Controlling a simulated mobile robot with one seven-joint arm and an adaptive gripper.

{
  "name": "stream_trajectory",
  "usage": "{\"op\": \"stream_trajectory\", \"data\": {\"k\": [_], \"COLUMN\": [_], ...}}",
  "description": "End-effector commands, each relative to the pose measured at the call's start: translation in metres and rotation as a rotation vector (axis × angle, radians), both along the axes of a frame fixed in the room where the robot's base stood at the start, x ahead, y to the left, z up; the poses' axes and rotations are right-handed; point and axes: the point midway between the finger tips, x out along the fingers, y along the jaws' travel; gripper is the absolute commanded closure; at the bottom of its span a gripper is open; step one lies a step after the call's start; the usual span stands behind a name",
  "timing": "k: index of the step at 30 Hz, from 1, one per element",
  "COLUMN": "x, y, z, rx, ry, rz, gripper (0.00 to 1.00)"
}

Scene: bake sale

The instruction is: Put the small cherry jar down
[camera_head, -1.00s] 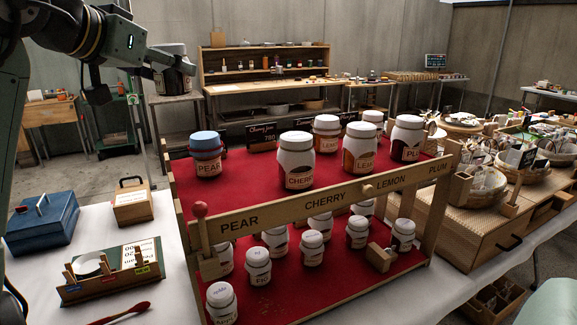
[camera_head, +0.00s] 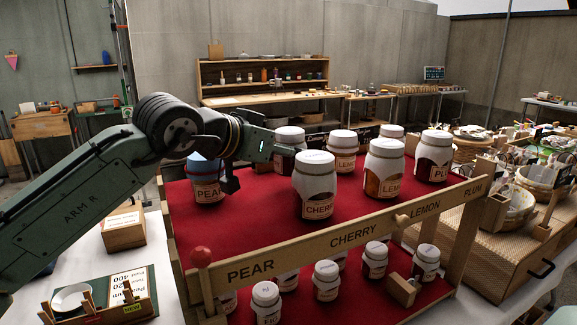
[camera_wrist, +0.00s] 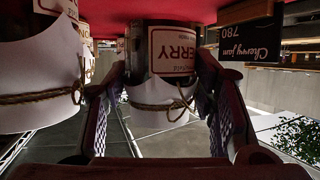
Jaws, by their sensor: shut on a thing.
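My gripper (camera_head: 264,150) reaches over the left part of the red upper shelf (camera_head: 245,228). It is shut on the small cherry jar (camera_head: 287,137), which has a pale lid and stands behind the larger front cherry jar (camera_head: 315,182). In the wrist view my gripper (camera_wrist: 162,72) has a finger on each side of the small cherry jar (camera_wrist: 172,50), with its paper cover and twine. The jar appears upright, its base close to the red cloth (camera_wrist: 120,14); I cannot tell whether it touches. The front jar hides part of it.
A blue-lidded pear jar (camera_head: 206,180) stands left, close under my arm. Lemon jars (camera_head: 384,168) and a plum jar (camera_head: 433,157) stand to the right. A black cherry jam sign (camera_wrist: 251,42) is close beside the held jar. A labelled wooden rail (camera_head: 300,247) edges the shelf.

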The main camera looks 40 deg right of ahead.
Motion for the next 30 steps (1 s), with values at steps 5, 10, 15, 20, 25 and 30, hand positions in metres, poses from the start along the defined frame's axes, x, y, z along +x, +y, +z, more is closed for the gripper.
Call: {"op": "stream_trajectory", "data": {"k": [5, 10, 15, 20, 25, 30], "x": [0.0, 0.0, 0.0, 0.0, 0.0, 0.0], "y": [0.001, 0.0, 0.0, 0.0, 0.001, 0.001], "z": [-0.025, -0.031, -0.031, -0.036, -0.035, -0.035], "rx": [0.001, -0.001, -0.002, 0.001, 0.001, 0.001], "ry": [0.0, -0.001, -0.001, -0.002, -0.001, -0.001], "rz": [0.001, 0.0, 0.0, -0.001, 0.0, 0.0], "gripper": [0.88, 0.88, 0.88, 0.47, 0.4, 0.4]}}
